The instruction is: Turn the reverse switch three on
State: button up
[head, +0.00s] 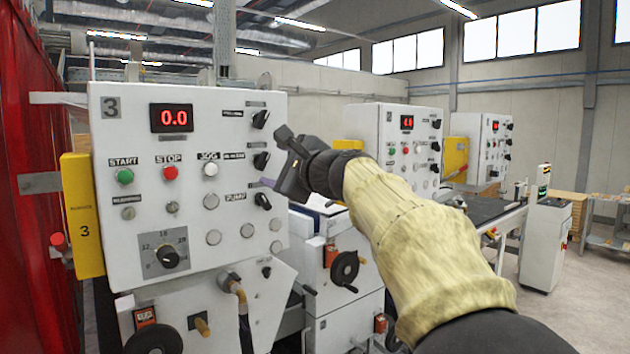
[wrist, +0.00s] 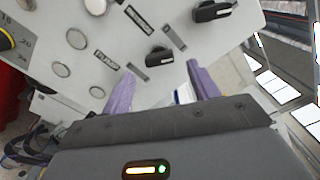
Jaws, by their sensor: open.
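The white control panel marked 3 (head: 135,230) stands at the left in the head view. Three black rotary switches run down its right side: a top one (head: 260,119), a middle one (head: 261,160) and a lower one (head: 262,201) by the PUMP label. My gripper (head: 276,160) is beside the panel's right edge. In the wrist view its purple fingers (wrist: 160,74) are open and empty, with the middle switch (wrist: 160,57) ahead between them. The top switch (wrist: 212,12) is farther up right.
Panel three has a red 0.0 display (head: 171,118), a green start button (head: 124,176), a red stop button (head: 170,173) and a dial (head: 167,257). A yellow box (head: 82,215) is at its left. Similar panels (head: 398,150) stand behind my arm.

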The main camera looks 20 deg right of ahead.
jog(key=b+v, duration=0.4)
jog(key=v, duration=0.9)
jog(key=shift+s+b, duration=0.2)
jog(key=shift+b, duration=0.15)
jog(key=shift+d, duration=0.1)
notch_tip(320, 180, down, 31)
jog(key=w+a+n+g+h, duration=0.2)
jog(key=w+n+g+h, duration=0.1)
jog(key=n+g, duration=0.45)
jog(key=s+a+f+n+g+h, duration=0.1)
jog(key=s+f+n, duration=0.3)
jog(key=f, duration=0.4)
jog(key=s+a+f+n+g, duration=0.1)
jog(key=s+f+n+g, duration=0.2)
jog(key=s+f, duration=0.4)
jog(key=s+a+f+n+g+h, duration=0.1)
jog(key=s+f+n+g, duration=0.2)
jog(key=f, duration=0.7)
jog(key=s+n, duration=0.2)
jog(key=n, duration=0.1)
jog(key=shift+s+a+f+h, duration=0.15)
jog(key=shift+a+f+h, duration=0.15)
jog(key=shift+a+f, duration=0.05)
